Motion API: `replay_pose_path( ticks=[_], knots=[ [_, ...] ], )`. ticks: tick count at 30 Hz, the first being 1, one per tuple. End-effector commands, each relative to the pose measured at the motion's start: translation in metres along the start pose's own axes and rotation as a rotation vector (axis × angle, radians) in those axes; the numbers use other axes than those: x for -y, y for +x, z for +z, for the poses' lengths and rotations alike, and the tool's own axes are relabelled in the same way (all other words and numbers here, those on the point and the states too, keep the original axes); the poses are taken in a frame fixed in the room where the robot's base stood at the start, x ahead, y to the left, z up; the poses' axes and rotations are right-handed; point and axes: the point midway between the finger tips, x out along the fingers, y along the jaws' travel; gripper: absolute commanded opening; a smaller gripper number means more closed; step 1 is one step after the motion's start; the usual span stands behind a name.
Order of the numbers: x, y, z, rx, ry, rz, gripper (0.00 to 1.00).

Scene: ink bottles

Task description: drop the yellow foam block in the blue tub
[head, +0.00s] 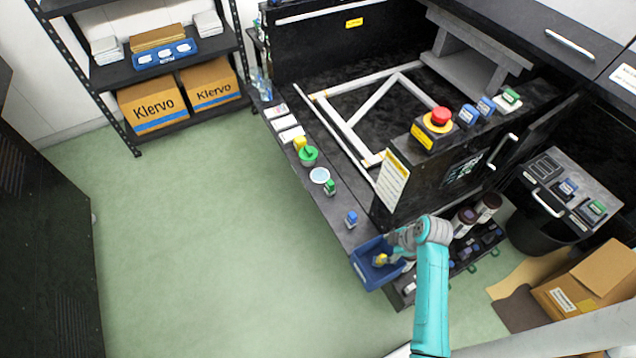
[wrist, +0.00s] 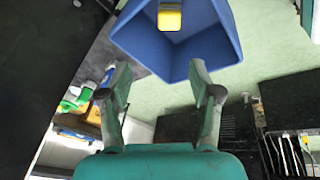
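The blue tub (head: 366,277) sits at the near end of the dark ledge in the head view. It also fills the upper middle of the wrist view (wrist: 205,35). The yellow foam block (head: 381,259) shows within the tub's outline, and in the wrist view the yellow block (wrist: 170,19) appears inside the tub, apart from my fingers. My gripper (wrist: 160,70) is open and empty, its two fingers spread just short of the tub. In the head view my gripper (head: 394,253) is over the tub's right side and partly hides it.
A blue-capped bottle (head: 351,219) stands on the ledge close behind the tub. A green item (head: 308,155) and a white disc (head: 319,175) are farther along. Brown jars (head: 464,221) stand right of my arm. The green floor (head: 200,240) to the left is clear.

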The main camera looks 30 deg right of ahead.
Motion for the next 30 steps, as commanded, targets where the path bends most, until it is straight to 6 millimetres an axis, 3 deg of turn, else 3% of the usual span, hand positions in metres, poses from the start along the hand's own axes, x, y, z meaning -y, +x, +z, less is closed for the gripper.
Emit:
replay_pose_path(
  ticks=[11,24,30],
  knots=[
    [-0.001,-0.009,0.000,0.000,0.000,0.001,0.64],
    [-0.001,-0.088,0.000,0.001,0.000,0.003,0.64],
    [-0.001,-0.113,0.000,0.000,0.000,0.002,0.64]
  ],
)
